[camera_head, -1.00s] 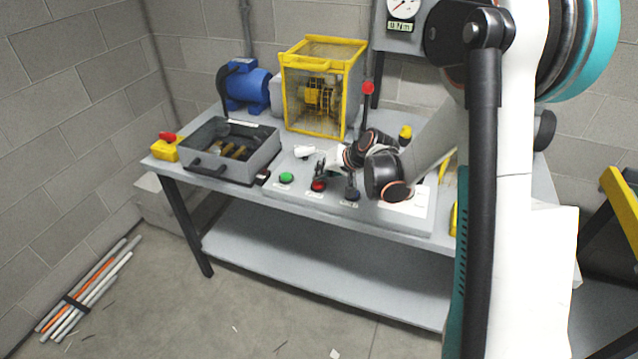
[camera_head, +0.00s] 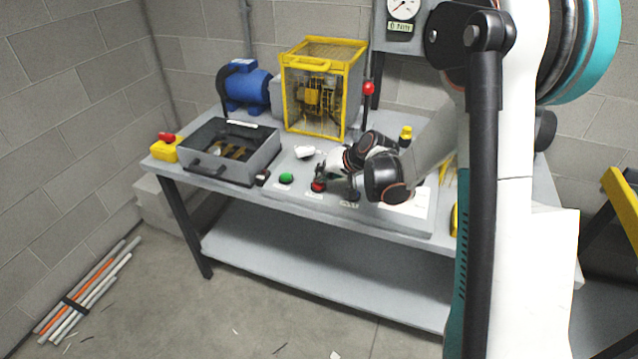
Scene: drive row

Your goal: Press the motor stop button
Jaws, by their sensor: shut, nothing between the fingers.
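The red button (camera_head: 317,187) sits on the sloped grey panel at the front of the bench, to the right of the green button (camera_head: 286,178). My gripper (camera_head: 319,180) is shut and empty, pointing down at the red button. Its fingertips overlap the button's upper part in this view; I cannot tell whether they touch it. The label under the red button is too small to read.
A black knob or lever (camera_head: 351,190) stands right of the red button. A grey open tray (camera_head: 253,166), blue motor (camera_head: 246,86), yellow guard cage (camera_head: 318,90) and red-knobbed lever (camera_head: 368,90) are on the bench. A yellow box with a red button (camera_head: 166,147) is at its left end.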

